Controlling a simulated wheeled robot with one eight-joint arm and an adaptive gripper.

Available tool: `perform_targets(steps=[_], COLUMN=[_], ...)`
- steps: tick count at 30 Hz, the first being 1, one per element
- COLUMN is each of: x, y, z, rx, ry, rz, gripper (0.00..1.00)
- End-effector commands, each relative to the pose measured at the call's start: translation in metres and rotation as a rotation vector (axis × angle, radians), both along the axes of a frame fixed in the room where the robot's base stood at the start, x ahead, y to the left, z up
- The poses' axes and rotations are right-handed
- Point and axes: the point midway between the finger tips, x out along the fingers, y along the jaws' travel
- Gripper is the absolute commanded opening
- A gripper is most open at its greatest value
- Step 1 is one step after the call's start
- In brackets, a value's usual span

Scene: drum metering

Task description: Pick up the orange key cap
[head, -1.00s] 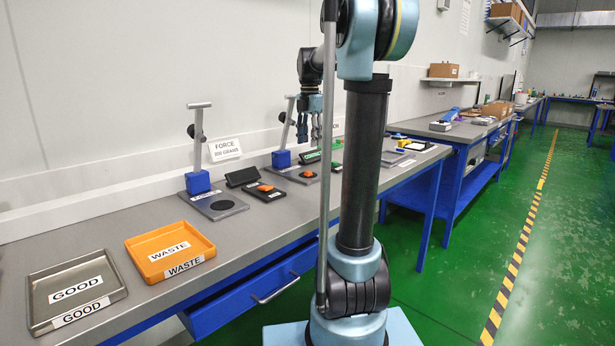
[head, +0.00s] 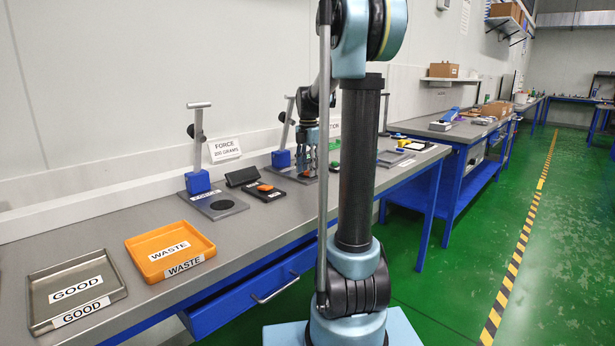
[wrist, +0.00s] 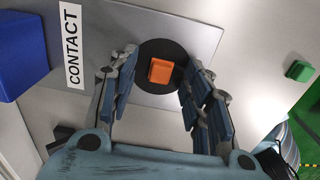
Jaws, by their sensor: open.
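The orange key cap (wrist: 160,72) sits on the black disc (wrist: 148,56) of the grey plate marked CONTACT (wrist: 190,30) in the wrist view. My gripper (wrist: 160,66) is open above it, with the cap between the two fingers as seen from the wrist. No touch shows. Another orange piece (head: 265,187) lies on a black pad left of the gripper.
A blue block (wrist: 20,50) of the stand is left of the plate. A green cap (wrist: 299,71) is at the right. An orange WASTE tray (head: 172,232) and a grey GOOD tray (head: 78,270) are at the bench's near left, both empty.

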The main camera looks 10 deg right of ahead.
Motion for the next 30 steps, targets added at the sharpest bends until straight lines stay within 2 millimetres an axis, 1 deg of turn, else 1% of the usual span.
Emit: perform_targets(steps=[8, 9, 11, 14, 15, 19, 20, 25, 28, 30], x=[0.000, 0.000, 0.000, 0.000, 0.000, 0.000, 0.000, 0.000, 0.000, 0.000], y=[0.000, 0.000, 0.000, 0.000, 0.000, 0.000, 0.000, 0.000, 0.000, 0.000], z=[-0.003, -0.003, -0.002, -0.002, -0.002, -0.002, -0.002, -0.002, 0.004, 0.012], rx=[0.000, 0.000, 0.000, 0.000, 0.000, 0.000, 0.000, 0.000, 0.000, 0.000], ry=[0.000, 0.000, 0.000, 0.000, 0.000, 0.000, 0.000, 0.000, 0.000, 0.000], rz=[0.000, 0.000, 0.000, 0.000, 0.000, 0.000, 0.000, 0.000, 0.000, 0.000], gripper=[0.45, 0.36, 0.28, 0.14, 0.12, 0.12, 0.10, 0.10, 0.10, 0.10])
